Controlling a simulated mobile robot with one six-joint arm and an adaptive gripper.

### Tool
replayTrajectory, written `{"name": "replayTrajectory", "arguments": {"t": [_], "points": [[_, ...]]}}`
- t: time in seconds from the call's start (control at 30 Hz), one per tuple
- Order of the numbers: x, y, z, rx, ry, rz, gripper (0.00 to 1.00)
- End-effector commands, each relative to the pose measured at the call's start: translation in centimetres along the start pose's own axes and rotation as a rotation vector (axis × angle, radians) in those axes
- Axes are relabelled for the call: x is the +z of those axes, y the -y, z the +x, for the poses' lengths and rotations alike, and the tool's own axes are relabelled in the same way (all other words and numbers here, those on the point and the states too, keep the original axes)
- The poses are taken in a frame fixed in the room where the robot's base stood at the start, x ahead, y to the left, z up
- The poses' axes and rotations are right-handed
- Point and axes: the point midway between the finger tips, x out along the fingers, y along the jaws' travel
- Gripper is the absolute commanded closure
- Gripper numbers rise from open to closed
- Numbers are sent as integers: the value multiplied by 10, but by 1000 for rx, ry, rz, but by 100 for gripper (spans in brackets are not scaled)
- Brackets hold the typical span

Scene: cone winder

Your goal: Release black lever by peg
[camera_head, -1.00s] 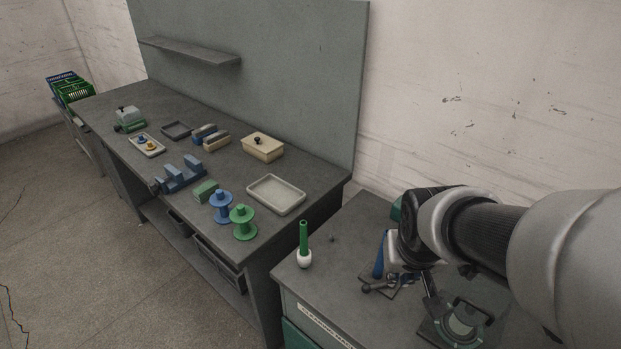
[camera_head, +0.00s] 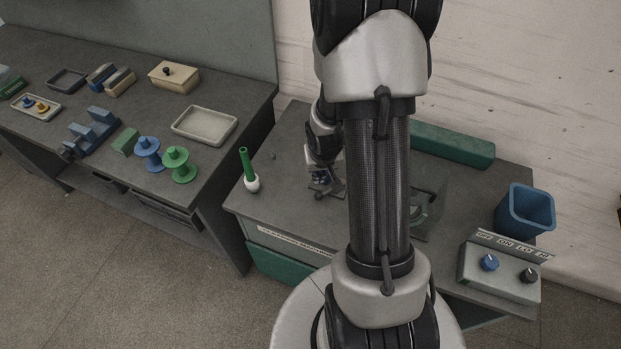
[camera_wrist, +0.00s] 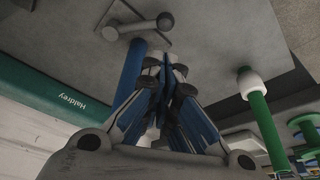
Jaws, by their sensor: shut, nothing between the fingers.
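The dark lever (camera_wrist: 140,26), with a round knob at its end, is on a grey plate at the top of the wrist view. In the head view the lever (camera_head: 325,190) is small and partly covered by my arm. A blue post (camera_wrist: 130,70) stands beside it in the wrist view, its lower part behind my fingers. A green peg (camera_wrist: 262,122) with a white collar stands to the right; it also shows in the head view (camera_head: 246,168). My gripper (camera_wrist: 168,72) is shut and empty, its fingertips apart from the lever in the picture; the exact gap cannot be told.
A long green block (camera_head: 452,145) lies at the back of the bench. A blue bin (camera_head: 525,210) and a control box (camera_head: 500,272) with two knobs are at right. The left table holds green and blue spools (camera_head: 180,165) and a pale tray (camera_head: 204,125). My arm hides the bench's middle.

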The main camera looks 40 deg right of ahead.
Motion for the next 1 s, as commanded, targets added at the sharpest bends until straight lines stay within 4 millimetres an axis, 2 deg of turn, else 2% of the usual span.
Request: {"name": "replayTrajectory", "arguments": {"t": [0.27, 0.37, 0.7, 0.83, 1.0], "points": [[0, 0, 4, 0, 1, -1, 100], [2, 0, 16, 0, 2, -1, 100], [2, 0, 75, 0, 2, -1, 100], [1, 0, 91, 0, 1, -2, 100], [1, 0, 100, 0, 1, -1, 100]]}}
